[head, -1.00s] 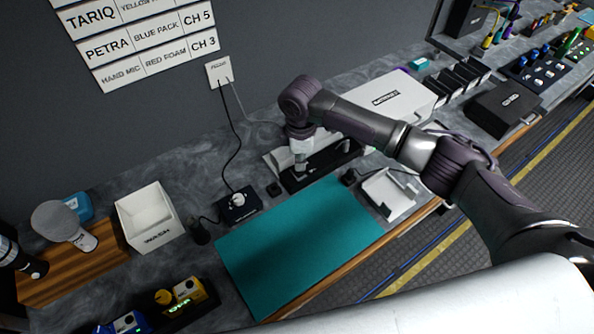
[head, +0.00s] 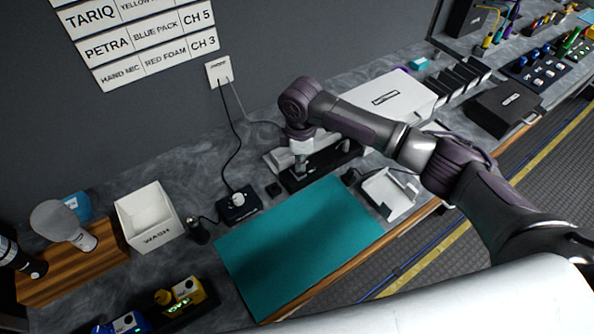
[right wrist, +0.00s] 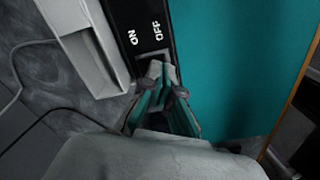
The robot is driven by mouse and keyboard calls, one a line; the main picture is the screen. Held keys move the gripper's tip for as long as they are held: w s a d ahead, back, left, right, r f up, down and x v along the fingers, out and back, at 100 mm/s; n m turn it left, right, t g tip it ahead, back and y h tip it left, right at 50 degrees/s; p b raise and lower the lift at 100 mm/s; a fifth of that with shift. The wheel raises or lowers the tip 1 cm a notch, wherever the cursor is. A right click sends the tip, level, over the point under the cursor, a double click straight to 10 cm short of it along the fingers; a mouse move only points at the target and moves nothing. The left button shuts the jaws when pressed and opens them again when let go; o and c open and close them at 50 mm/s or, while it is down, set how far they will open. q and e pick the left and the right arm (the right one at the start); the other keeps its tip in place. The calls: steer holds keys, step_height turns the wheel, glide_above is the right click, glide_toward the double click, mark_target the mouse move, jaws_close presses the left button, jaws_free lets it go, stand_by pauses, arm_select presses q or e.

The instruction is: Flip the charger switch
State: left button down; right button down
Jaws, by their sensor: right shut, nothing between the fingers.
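The charger (head: 328,163) is a long black unit on the bench at the back edge of the teal mat. In the right wrist view its black face (right wrist: 136,14) carries white ON and OFF labels. The switch (right wrist: 152,56) sits in a recess beside the labels, partly hidden by my fingertips; I cannot tell which way it is set. My right gripper (head: 300,168) points down at the charger's left end. In the right wrist view the right gripper (right wrist: 162,71) is shut and empty, its tips at or very near the switch. My left gripper is not in view.
The teal mat (head: 300,240) is clear. A small black box with a white knob (head: 238,204) and a white bin (head: 147,217) stand left. A white tray (head: 388,194) lies right of the mat. Cables run down from the wall socket (head: 218,71).

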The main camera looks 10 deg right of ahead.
mark_target(300, 173)
steer(key=shift+f+b, duration=0.4)
steer(key=shift+f, duration=0.6)
stand_by(0.3)
step_height(300, 173, up, 7)
steer(key=p, duration=0.7)
steer(key=shift+r+p, duration=0.1)
steer(key=shift+p, duration=0.25)
steer(key=shift+s, duration=0.1)
